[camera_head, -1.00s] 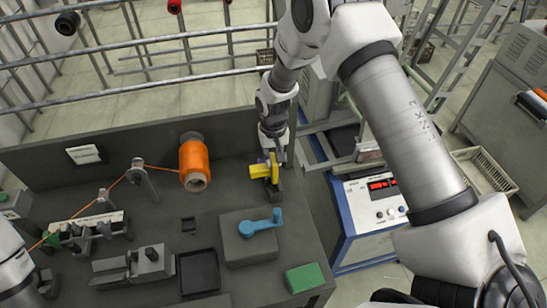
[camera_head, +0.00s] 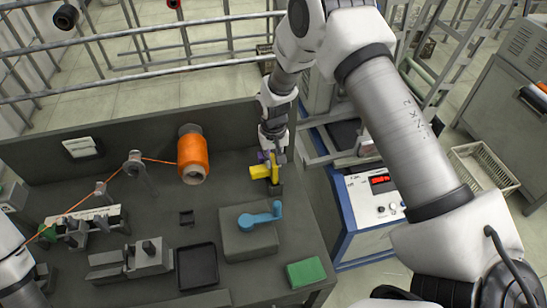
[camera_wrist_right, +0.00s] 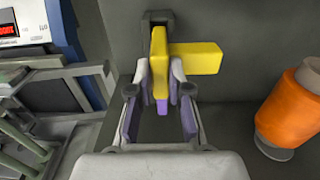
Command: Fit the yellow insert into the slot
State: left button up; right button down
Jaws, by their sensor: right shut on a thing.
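The yellow insert (camera_head: 262,171) is at the back right of the dark workbench, with a long arm pointing left in the head view. My right gripper (camera_head: 272,160) comes down on it from above. In the right wrist view the insert (camera_wrist_right: 198,58) has an upright part between the fingertips of my right gripper (camera_wrist_right: 160,78), which are shut on it. A dark grey holder (camera_head: 276,188) is just below the insert; whether they touch is hidden. A small square dark recess (camera_head: 186,217) is in the bench further left. I cannot tell which is the slot. My left gripper is out of view.
An orange thread spool (camera_head: 192,153) stands left of the insert, its thread running to guides. A blue crank (camera_head: 260,215) on a grey block, a black tray (camera_head: 197,267) and a green block (camera_head: 305,272) are nearer. The blue-and-white machine (camera_head: 375,205) stands right of the bench.

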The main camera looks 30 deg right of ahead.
jog(key=shift+f+b, duration=0.5)
jog(key=shift+f, duration=0.5)
jog(key=shift+f, duration=0.1)
jog(key=shift+f+b, duration=0.6)
jog(key=shift+f, duration=0.25)
jog(key=c, duration=1)
grip_release()
notch_tip(320, 180, up, 12)
jog(key=shift+r, duration=0.1)
